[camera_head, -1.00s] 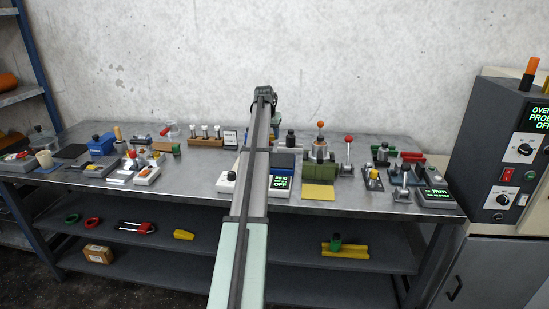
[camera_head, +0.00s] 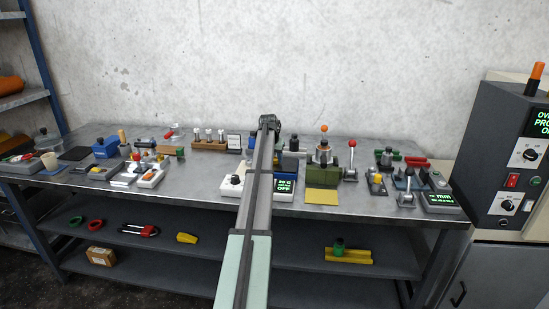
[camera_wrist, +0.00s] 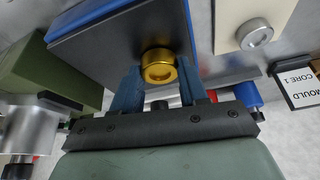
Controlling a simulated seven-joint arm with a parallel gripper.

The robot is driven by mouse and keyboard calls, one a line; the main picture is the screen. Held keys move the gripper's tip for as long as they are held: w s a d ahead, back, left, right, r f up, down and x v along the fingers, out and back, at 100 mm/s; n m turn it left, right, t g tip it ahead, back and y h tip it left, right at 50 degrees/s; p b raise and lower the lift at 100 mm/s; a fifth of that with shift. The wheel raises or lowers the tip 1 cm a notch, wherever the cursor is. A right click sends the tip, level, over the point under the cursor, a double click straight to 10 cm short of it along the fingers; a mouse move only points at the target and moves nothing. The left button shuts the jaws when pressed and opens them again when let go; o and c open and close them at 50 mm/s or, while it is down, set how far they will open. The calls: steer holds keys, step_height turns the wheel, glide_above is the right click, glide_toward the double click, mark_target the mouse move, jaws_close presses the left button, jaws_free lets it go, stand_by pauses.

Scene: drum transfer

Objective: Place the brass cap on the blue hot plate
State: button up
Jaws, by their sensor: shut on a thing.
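The blue hot plate (camera_wrist: 105,42) shows behind the cap in the wrist view, with a dark flat top and a blue edge. The cap appears over that dark top; I cannot tell whether it touches.
A green vise-like block (camera_head: 327,172) stands right of the hot plate, with a yellow pad (camera_head: 321,196) in front. A white block with a round knob (camera_head: 231,188) is on the left. A MOULD sign (camera_wrist: 298,86) and several fixtures stand close by.

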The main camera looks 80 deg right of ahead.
steer(key=shift+f, duration=0.1)
steer(key=o, duration=1.2)
steer(key=shift+c, duration=0.2)
steer(key=v, duration=1.2)
steer(key=shift+d, duration=0.1)
